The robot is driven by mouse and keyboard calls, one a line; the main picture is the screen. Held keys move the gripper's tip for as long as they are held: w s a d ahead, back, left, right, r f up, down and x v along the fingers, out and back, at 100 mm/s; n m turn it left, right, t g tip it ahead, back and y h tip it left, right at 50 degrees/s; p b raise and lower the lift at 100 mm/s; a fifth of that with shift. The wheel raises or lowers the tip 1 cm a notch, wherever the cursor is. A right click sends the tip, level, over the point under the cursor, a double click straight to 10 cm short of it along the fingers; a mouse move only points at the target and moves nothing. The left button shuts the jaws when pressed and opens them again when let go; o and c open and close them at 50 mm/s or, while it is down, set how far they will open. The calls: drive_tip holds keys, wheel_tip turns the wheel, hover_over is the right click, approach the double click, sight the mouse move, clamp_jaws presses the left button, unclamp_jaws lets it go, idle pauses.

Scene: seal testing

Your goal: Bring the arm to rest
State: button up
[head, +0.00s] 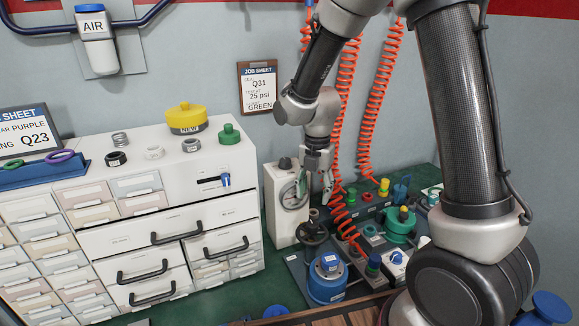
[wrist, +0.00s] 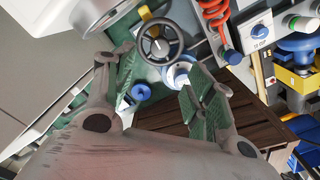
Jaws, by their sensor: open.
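My gripper (head: 316,182) hangs pointing down beside the white gauge box (head: 278,199), above the test bench. In the wrist view my gripper (wrist: 160,98) shows two green-padded fingers spread apart, with nothing held between them. A handwheel (wrist: 160,42) lies beyond the fingertips in the wrist view; the same handwheel (head: 312,231) is below my gripper in the head view. My arm is bent, with its forearm slanting down from the top of the head view. My gripper covers part of the gauge face.
A white drawer cabinet (head: 215,214) stands left, with a yellow NEW container (head: 187,117) and a green fitting (head: 229,134) on top. Orange coiled hoses (head: 380,100) hang behind my arm. A blue cylinder (head: 327,278) and several valves crowd the bench. A job sheet (head: 258,88) hangs on the wall.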

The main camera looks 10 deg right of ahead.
drive_tip(key=s+d+r+m+t, duration=0.2)
drive_tip(key=s+d+r+m, duration=0.5)
drive_tip(key=s+r+m, duration=0.3)
drive_tip(key=s+d+r+m+t, duration=0.2)
drive_tip(key=s+d+r+m, duration=0.6)
drive_tip(key=m, duration=1)
drive_tip(key=s+r, duration=0.3)
drive_tip(key=shift+s, duration=0.2)
